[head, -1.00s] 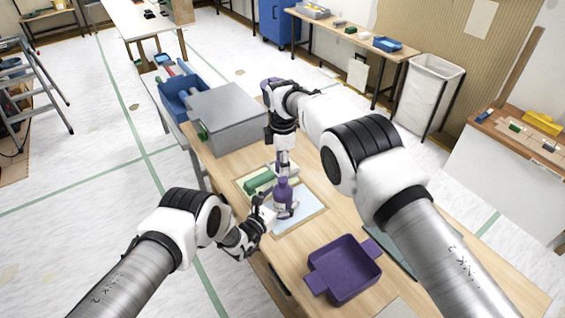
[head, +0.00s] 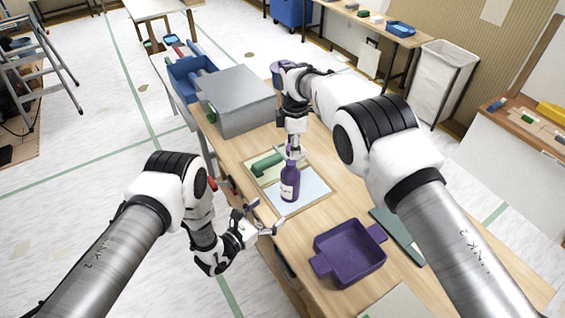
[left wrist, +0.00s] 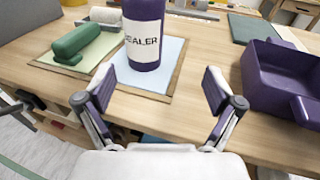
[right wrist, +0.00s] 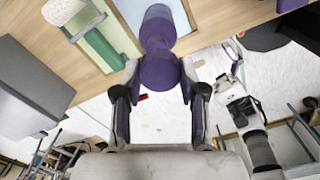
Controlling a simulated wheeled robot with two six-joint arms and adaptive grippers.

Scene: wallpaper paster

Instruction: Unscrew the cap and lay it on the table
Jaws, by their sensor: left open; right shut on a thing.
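A purple bottle (head: 289,186) with a white label reading "SEALER" stands upright on a pale blue panel (head: 313,187); it also shows in the left wrist view (left wrist: 148,50), its top cut off. My right gripper (head: 292,152) is above the bottle, pointing down. In the right wrist view its fingers are shut on a round purple cap (right wrist: 160,73), in line with the bottle (right wrist: 158,28). I cannot tell whether the cap still touches the neck. My left gripper (head: 264,218) is open and empty at the table's near left edge, apart from the bottle.
A purple two-handled tray (head: 350,252) sits nearer on the table (head: 345,196). A grey box (head: 235,100) and a blue bin stand at the far left. Bare wood lies right of the bottle.

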